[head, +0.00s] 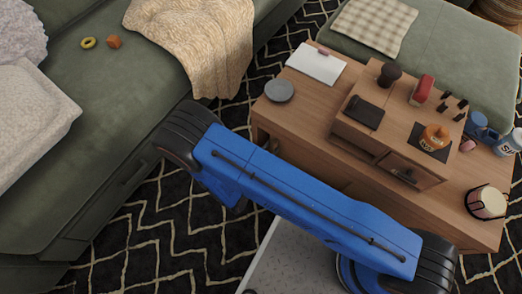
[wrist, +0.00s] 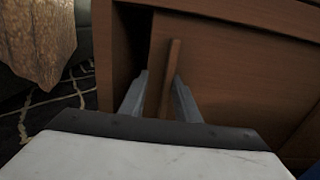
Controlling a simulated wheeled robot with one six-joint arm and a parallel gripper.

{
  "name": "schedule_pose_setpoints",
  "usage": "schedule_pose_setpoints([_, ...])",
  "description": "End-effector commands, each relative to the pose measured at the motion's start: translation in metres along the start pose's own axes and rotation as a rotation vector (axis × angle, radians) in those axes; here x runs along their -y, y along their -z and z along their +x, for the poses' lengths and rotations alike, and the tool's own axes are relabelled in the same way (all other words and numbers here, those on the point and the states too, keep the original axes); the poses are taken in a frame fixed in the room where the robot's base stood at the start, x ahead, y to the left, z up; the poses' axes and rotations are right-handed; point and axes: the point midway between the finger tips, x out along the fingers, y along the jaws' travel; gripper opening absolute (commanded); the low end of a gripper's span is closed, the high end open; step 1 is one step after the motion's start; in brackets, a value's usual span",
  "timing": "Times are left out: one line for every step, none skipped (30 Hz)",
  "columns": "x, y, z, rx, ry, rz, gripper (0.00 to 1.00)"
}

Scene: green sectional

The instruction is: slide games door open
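The games door appears to be the brown wooden panel (wrist: 235,75) on the table's front, filling the middle and right of the wrist view. An upright wooden handle bar (wrist: 171,65) stands out from its left part. My gripper (wrist: 160,76) is open, with one grey finger on each side of the bar. A gap shows between the left finger and the bar; the right finger is close to it, and I cannot tell if it touches. A dark gap (wrist: 129,45) shows left of the panel. In the head view my blue arm hides the gripper and most of the table's front.
The wooden coffee table (head: 275,112) carries a small drawer unit (head: 345,128), a grey dish (head: 279,90), a notebook (head: 316,64) and a candle jar (head: 486,202). A green sofa (head: 125,95) stands at left with a beige throw (head: 205,40). Patterned rug (head: 150,225) lies between.

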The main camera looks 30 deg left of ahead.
Motion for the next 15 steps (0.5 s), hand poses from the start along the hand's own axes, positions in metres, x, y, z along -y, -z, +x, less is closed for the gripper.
schedule_pose_setpoints([0.000,0.000,0.000,0.000,-0.001,0.000,0.28])
schedule_pose_setpoints([0.000,0.000,-0.001,0.000,-0.001,0.000,0.28])
schedule_pose_setpoints([0.000,0.000,-0.002,0.000,-0.001,0.000,0.28])
schedule_pose_setpoints([-0.001,0.000,-0.003,0.000,-0.001,0.000,0.28])
schedule_pose_setpoints([-0.001,0.000,-0.005,0.000,-0.001,0.000,0.28])
schedule_pose_setpoints([0.000,0.000,-0.007,0.000,-0.001,0.000,0.28])
schedule_pose_setpoints([0.000,0.000,-0.008,0.000,0.000,0.000,0.28])
schedule_pose_setpoints([0.000,0.000,-0.010,0.000,0.000,0.000,0.28])
schedule_pose_setpoints([0.000,0.000,-0.013,0.000,-0.001,0.000,0.28])
schedule_pose_setpoints([-0.001,0.000,-0.014,0.000,-0.001,0.000,0.28])
schedule_pose_setpoints([-0.001,0.000,-0.016,0.000,-0.002,0.000,0.28])
schedule_pose_setpoints([-0.001,0.000,-0.018,0.000,-0.002,0.000,0.28])
schedule_pose_setpoints([-0.001,0.000,-0.020,0.000,-0.002,0.000,0.28])
schedule_pose_setpoints([-0.001,0.000,-0.022,0.000,-0.001,0.000,0.28])
schedule_pose_setpoints([0.000,0.000,-0.024,0.000,-0.001,0.000,0.28])
